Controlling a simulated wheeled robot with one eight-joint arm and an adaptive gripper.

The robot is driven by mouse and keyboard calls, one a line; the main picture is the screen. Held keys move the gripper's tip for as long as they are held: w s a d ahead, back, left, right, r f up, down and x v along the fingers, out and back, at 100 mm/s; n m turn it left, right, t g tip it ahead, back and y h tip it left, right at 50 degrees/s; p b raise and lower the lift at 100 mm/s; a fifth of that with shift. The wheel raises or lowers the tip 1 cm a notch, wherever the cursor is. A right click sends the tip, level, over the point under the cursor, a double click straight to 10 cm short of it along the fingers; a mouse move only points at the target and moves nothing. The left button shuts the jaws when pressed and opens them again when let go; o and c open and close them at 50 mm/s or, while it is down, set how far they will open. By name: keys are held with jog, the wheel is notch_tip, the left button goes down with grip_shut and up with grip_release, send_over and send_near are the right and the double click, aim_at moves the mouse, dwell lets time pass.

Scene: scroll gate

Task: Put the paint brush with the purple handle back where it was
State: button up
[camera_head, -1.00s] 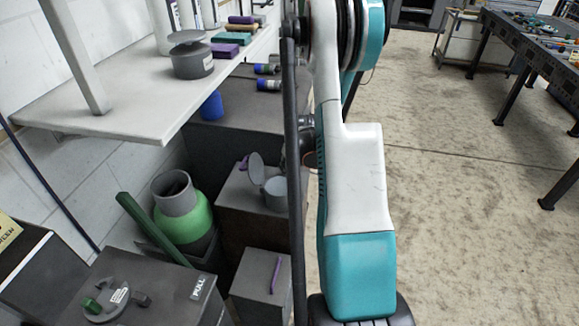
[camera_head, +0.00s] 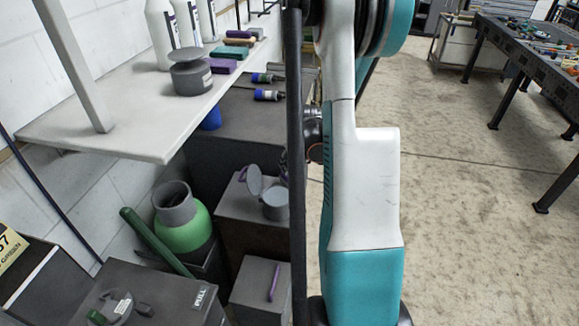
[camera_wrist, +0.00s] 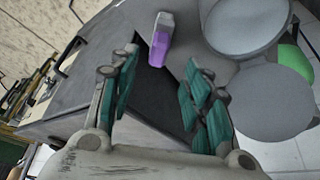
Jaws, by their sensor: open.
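In the head view a thin purple stick (camera_head: 273,283), like a brush handle, lies on top of a low grey box. Another small purple item (camera_head: 243,174) lies beside an open grey can (camera_head: 274,204) on the higher box behind. In the wrist view a purple piece with a pale end (camera_wrist: 160,42) shows beyond my fingertips, left of the round grey can (camera_wrist: 240,24). I cannot tell which purple item this is. My gripper (camera_wrist: 160,88) is open, with nothing between its green-padded fingers. The gripper is hidden in the head view.
A white shelf (camera_head: 110,125) with bottles, a lidded grey can (camera_head: 190,74) and small blocks juts out at the left. A green cylinder (camera_head: 184,232) stands below it. A box marked PULL (camera_head: 165,290) is in front. Open floor (camera_head: 450,230) lies to the right.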

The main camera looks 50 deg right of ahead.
jog(key=shift+v, duration=1.15)
jog(key=shift+c, duration=0.3)
